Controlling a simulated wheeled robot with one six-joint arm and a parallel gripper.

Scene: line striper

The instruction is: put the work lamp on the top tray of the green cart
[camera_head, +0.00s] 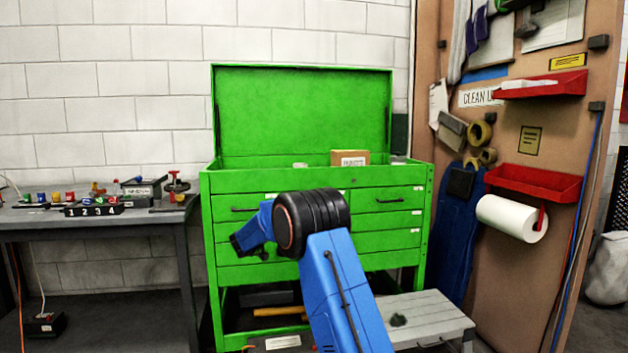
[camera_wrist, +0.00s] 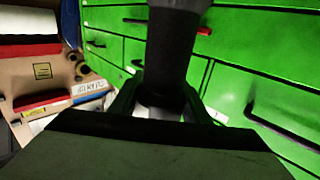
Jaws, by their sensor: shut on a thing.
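The green cart (camera_head: 225,184) stands against the block wall with its lid raised. Its top tray, below the lid, holds a small brown labelled box (camera_head: 348,158) and a small pale item. In the wrist view, my gripper (camera_wrist: 163,100) is shut on a dark, upright cylindrical thing (camera_wrist: 175,45), which appears to be the work lamp. Only part of it shows, and its upper end is cut off by the frame. The cart's green drawer fronts (camera_wrist: 240,45) are behind it. In the head view my gripper and the lamp cannot be made out; my arm is before the drawers.
A grey workbench (camera_head: 100,218) with several small items is on the left. A grey step stool (camera_head: 430,312) stands at the cart's lower right. A brown board (camera_head: 520,255) on the right carries red trays and a paper roll (camera_head: 512,218).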

